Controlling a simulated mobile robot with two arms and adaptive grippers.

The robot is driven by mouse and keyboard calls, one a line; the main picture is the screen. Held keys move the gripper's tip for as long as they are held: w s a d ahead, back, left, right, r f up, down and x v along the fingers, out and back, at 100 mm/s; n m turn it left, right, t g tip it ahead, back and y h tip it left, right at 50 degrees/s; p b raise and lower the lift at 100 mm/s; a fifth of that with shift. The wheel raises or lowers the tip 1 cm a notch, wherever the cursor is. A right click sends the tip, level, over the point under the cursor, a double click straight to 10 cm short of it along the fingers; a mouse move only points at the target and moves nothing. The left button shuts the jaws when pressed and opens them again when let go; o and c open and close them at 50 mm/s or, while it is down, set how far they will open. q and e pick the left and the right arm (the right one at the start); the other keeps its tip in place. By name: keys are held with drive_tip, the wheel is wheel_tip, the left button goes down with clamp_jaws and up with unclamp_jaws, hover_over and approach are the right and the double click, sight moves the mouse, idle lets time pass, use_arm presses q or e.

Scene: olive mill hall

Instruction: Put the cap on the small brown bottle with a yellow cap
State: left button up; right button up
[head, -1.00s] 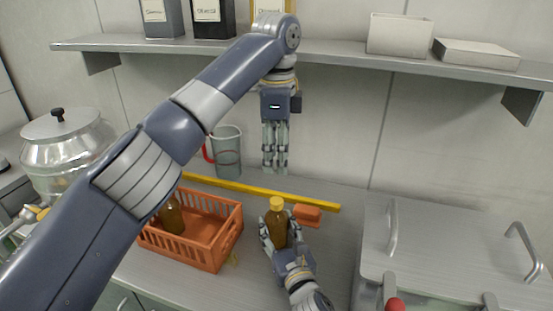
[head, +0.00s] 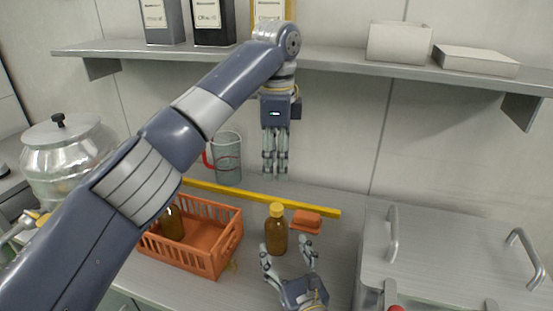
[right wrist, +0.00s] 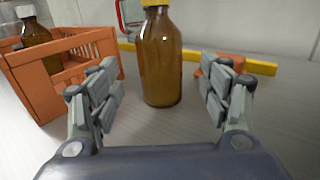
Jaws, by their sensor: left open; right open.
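The small brown bottle (head: 276,236) stands upright on the metal counter with its yellow cap (head: 276,208) sitting on top of its neck. It also shows in the right wrist view (right wrist: 160,60), where the cap is mostly cut off by the top edge. I cannot tell how tightly the cap sits. My right gripper (head: 290,257) is open in front of the bottle, fingers spread towards it, apart from it; its fingers also show in the right wrist view (right wrist: 163,85). My left gripper (head: 275,177) hangs fingers down, open and empty, above and behind the bottle.
An orange crate (head: 213,265) holding another brown bottle (head: 172,222) stands left. A yellow bar (head: 310,206) lies behind the bottle, with an orange block (head: 306,220) beside it. A glass jug (head: 228,158) stands behind. A metal lidded box (head: 460,245) is at right.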

drive_tip(key=v, duration=0.6)
